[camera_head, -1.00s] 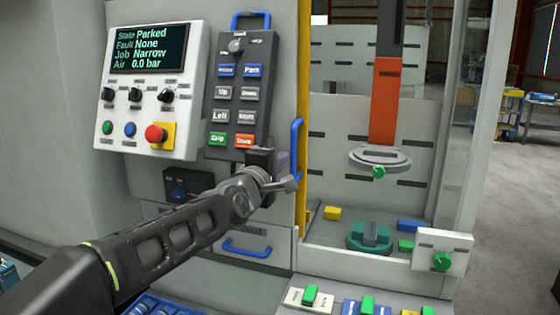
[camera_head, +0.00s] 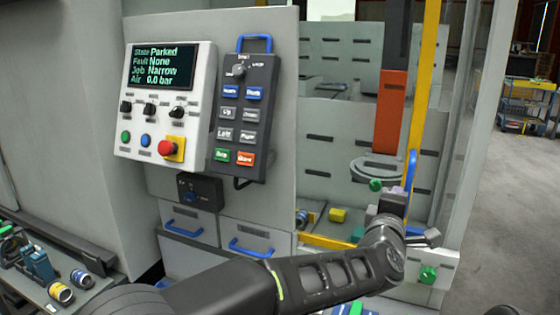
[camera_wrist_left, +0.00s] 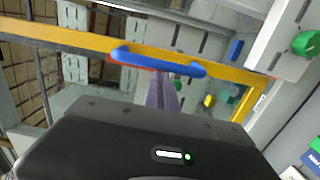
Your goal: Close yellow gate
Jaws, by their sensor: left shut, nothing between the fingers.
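The yellow gate (camera_head: 424,90) is a yellow frame that stands across much of the machine's opening. Its upright edge is right of the orange column, and its lower bar (camera_head: 330,242) runs along the bottom. A blue handle (camera_head: 411,170) is on the upright edge. My left gripper (camera_head: 394,198) is shut and empty, right beside the handle. In the left wrist view, the shut fingers (camera_wrist_left: 161,92) point at the blue handle (camera_wrist_left: 158,62), close to or touching it; I cannot tell which. My forearm hides part of the opening's lower edge. My right gripper is not in view.
A control panel (camera_head: 203,100) and a button pendant (camera_head: 266,90) are on the wall at left. Drawers (camera_head: 255,236) with blue handles sit below. A white block with a green knob (camera_head: 428,274) is at the opening's lower right. Open floor lies further right.

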